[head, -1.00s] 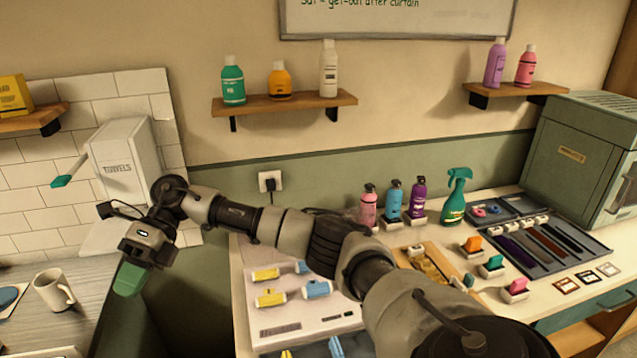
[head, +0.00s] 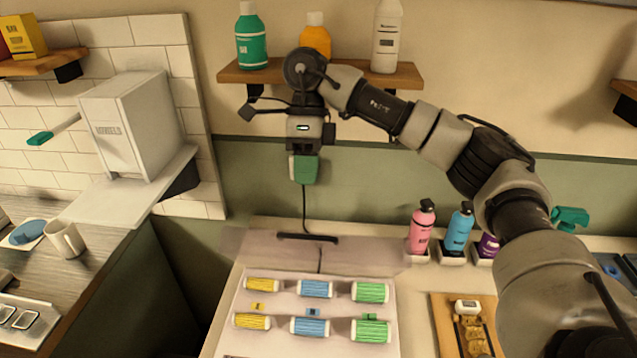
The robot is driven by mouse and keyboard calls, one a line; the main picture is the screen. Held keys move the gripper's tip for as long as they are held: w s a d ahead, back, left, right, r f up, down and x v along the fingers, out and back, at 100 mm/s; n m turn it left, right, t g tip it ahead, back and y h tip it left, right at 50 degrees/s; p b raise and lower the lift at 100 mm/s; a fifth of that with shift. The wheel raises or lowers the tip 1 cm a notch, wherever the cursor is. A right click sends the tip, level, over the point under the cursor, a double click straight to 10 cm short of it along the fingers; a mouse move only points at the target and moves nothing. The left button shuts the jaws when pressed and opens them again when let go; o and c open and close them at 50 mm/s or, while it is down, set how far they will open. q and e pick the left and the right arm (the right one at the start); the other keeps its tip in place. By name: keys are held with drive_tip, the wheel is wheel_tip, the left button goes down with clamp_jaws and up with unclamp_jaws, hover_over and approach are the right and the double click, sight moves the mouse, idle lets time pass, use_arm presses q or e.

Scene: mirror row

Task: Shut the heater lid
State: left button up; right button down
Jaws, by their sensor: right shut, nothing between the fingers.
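The heater (head: 275,346) is a pale flat case on the counter, holding yellow, blue and green rollers in two rows. Its lid (head: 260,252) is a see-through panel with a dark handle (head: 308,238); it stands raised at the back of the case, uncovering the rollers. My right gripper (head: 303,180) has green fingertips, is shut and empty, and hangs pointing down above and behind the lid, apart from it. A dark cord shows below the fingertips. My left gripper is not in view.
A wall shelf (head: 232,74) with bottles is close to my right wrist. Pink (head: 422,230) and blue (head: 458,230) bottles stand right of the lid. A wooden tray (head: 446,335) lies right of the heater. At left are a towel box (head: 125,125) and a mug (head: 65,240).

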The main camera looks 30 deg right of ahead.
drive_tip(key=p, duration=0.2)
hover_over(304, 246)
drive_tip(key=w+d, duration=0.1)
drive_tip(key=w, duration=0.1)
drive_tip(key=f, duration=0.7)
drive_tip(key=shift+s+d+f, duration=0.2)
drive_tip(key=shift+a+f, duration=0.1)
drive_tip(key=shift+f, duration=0.25)
